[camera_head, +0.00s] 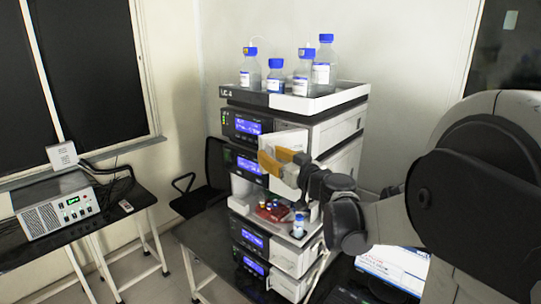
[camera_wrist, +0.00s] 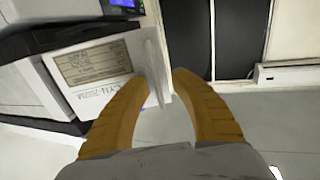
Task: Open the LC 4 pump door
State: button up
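The LC 4 stack (camera_head: 238,97) stands on a dark table, with its name on the front edge of the top tray. A white pump door panel (camera_head: 287,138) shows on its upper front, right of the blue displays, and looks angled out from the front. My gripper (camera_head: 268,161) is in front of this panel and hides its lower part. In the wrist view, a white panel with a printed label (camera_wrist: 93,66) is at left. A thin upright white edge (camera_wrist: 157,65) lies between my two yellow fingertips (camera_wrist: 157,76). The fingers stand apart; whether either touches it, I cannot tell.
Several blue-capped bottles (camera_head: 302,72) stand in the top tray. A lower open bay holds small bottles on a red holder (camera_head: 273,213). A black chair (camera_head: 187,186) is behind left. A white instrument box (camera_head: 62,213) sits on a left table. Floor between the tables is clear.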

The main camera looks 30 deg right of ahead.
jog(key=s+d, duration=0.1)
jog(key=s, duration=1.1)
